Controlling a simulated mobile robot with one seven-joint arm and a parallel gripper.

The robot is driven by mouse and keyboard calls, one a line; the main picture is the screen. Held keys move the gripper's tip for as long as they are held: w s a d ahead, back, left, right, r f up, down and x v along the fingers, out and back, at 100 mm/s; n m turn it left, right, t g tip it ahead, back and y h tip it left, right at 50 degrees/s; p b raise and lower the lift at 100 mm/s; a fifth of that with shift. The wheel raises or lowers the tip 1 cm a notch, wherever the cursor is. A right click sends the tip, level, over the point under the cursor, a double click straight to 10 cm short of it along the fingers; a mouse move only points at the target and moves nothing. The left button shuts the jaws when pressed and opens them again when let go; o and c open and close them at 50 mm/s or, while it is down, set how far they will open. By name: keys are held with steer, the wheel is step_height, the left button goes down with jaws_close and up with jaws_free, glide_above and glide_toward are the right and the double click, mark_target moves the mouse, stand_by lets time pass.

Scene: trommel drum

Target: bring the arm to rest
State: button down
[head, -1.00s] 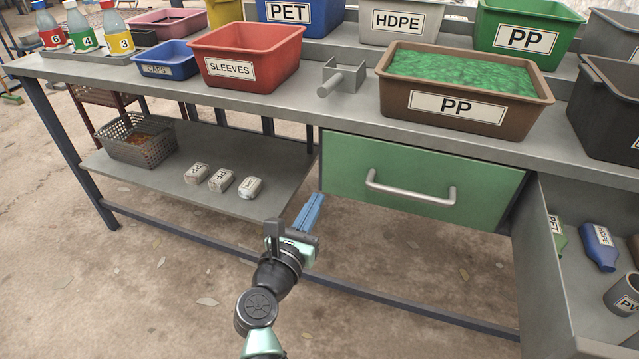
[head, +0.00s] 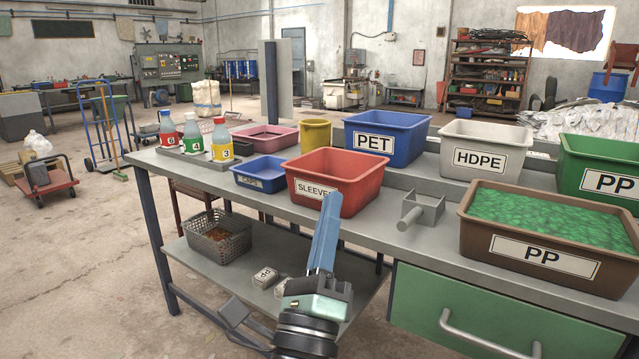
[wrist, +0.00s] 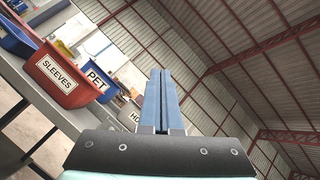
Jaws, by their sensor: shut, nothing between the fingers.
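My gripper (head: 328,232) is at the lower middle of the head view, in front of the bench. Its blue fingers point upward and are closed together with nothing between them. In the head view the fingertips overlap the lower right part of the red SLEEVES bin (head: 354,170); I cannot tell the gap. In the wrist view the shut fingers (wrist: 161,90) point up toward the roof, with the SLEEVES bin (wrist: 45,75) and the blue PET bin (wrist: 97,82) to their left.
The grey bench (head: 345,222) carries a brown PP bin (head: 530,252) of green flakes, a small blue caps bin (head: 250,180) and several bottles. A wire basket (head: 225,245) and white PP blocks (head: 265,278) lie on its lower shelf.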

steer(key=s+a+r+n+t+y, duration=0.2)
steer(key=s+r+n+y, duration=0.15)
steer(key=r+n, duration=0.3)
steer(key=s+a+r+n+t+y, duration=0.1)
steer(key=s+a+r+n+y, duration=0.1)
steer(key=r+n+y, duration=0.4)
steer(key=s+d+r+n+h, duration=0.35)
steer(key=s+r+n, duration=0.7)
steer(key=n, duration=0.55)
step_height(320, 180, up, 32)
steer(key=a+p, duration=0.1)
steer(key=p, duration=3.3)
steer(key=shift+s, duration=0.1)
